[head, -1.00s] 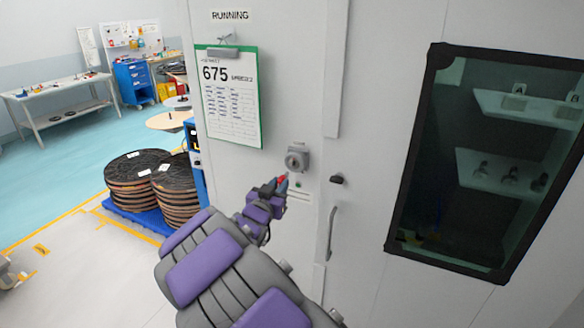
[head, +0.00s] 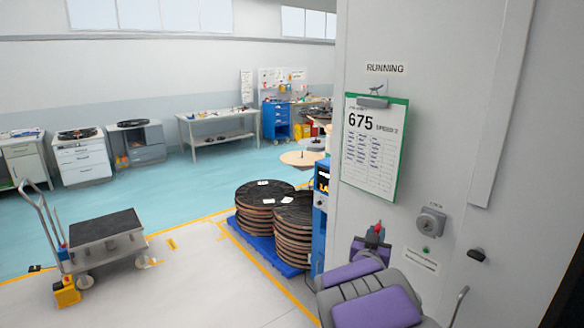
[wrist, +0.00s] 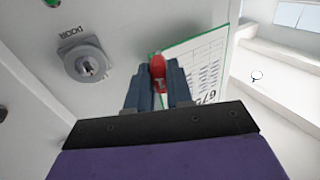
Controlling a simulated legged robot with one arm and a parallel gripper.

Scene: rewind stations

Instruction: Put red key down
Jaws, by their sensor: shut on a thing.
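My gripper (wrist: 159,86) is shut on the red key (wrist: 157,70), which shows between its two blue-grey fingers in the wrist view. In the head view my gripper (head: 377,229) is in front of the white cabinet wall, below the clipboard, and a little red shows at its tip. The round grey door lock (head: 431,222) is on the wall to the right of my gripper. The lock (wrist: 85,62) also shows at the left of the wrist view, apart from the key.
The green-edged clipboard (head: 372,145) hangs on the wall. Stacked dark reels (head: 265,205) stand on a blue pallet (head: 268,245) left of the cabinet. A cart (head: 98,243) stands on the left. Workbenches (head: 215,115) line the back wall, with clear floor before them.

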